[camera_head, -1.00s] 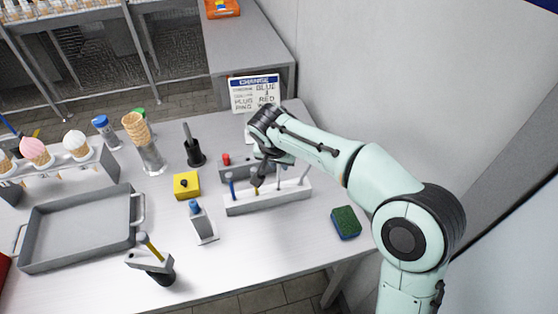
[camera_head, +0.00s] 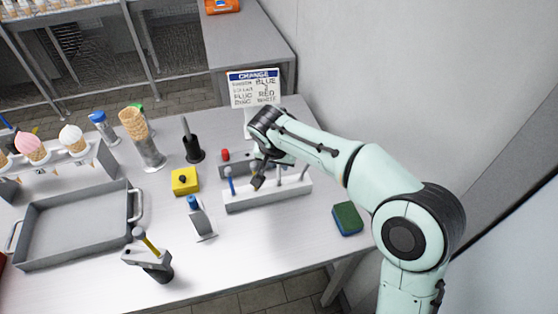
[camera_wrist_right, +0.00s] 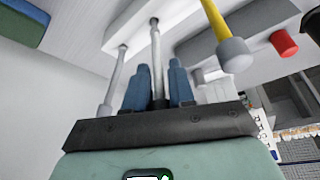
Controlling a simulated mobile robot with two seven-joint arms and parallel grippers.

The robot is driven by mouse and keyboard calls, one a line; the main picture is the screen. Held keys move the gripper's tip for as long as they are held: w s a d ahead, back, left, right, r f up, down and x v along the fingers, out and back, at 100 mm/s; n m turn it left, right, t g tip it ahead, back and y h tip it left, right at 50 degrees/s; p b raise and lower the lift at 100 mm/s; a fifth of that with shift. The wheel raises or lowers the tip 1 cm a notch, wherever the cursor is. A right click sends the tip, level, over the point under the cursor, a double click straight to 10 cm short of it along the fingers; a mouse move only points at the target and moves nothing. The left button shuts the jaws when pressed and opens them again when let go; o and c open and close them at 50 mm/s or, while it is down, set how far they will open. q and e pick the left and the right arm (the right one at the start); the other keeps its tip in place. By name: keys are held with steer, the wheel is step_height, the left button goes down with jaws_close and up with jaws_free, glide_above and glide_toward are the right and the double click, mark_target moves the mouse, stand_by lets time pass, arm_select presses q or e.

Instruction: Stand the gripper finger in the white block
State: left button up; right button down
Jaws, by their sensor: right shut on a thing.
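The white block (camera_head: 262,201) lies on the table with several thin rods upright in it. My right gripper (camera_head: 257,184) is over the block's middle, pointing down. In the right wrist view its blue-grey fingers (camera_wrist_right: 160,84) are shut on a slim grey gripper finger (camera_wrist_right: 155,50). The far end reaches toward the block; I cannot tell if it is seated. A yellow rod with a grey end (camera_wrist_right: 216,25) is beside it, apart from my fingers. My left gripper is not in view.
A grey block with a red plug (camera_head: 225,154) is just behind the white block. A yellow box (camera_head: 184,182) and a blue-topped stand (camera_head: 200,219) are to the left. A green sponge (camera_head: 346,219) lies at the right. A grey tray (camera_head: 70,260) fills the left.

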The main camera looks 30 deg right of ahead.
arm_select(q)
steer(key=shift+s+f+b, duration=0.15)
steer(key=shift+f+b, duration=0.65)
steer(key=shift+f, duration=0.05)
arm_select(e)
steer(key=shift+f, duration=1.05)
steer(key=c, duration=0.9)
jaws_free()
steer(key=shift+o, duration=0.2)
steer(key=shift+a+r, duration=0.1)
steer(key=shift+r, duration=0.35)
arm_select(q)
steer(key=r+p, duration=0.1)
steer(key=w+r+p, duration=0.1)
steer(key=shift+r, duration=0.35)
arm_select(e)
steer(key=v, duration=1.2)
steer(key=shift+s+r, duration=0.2)
steer(key=shift+a, duration=0.1)
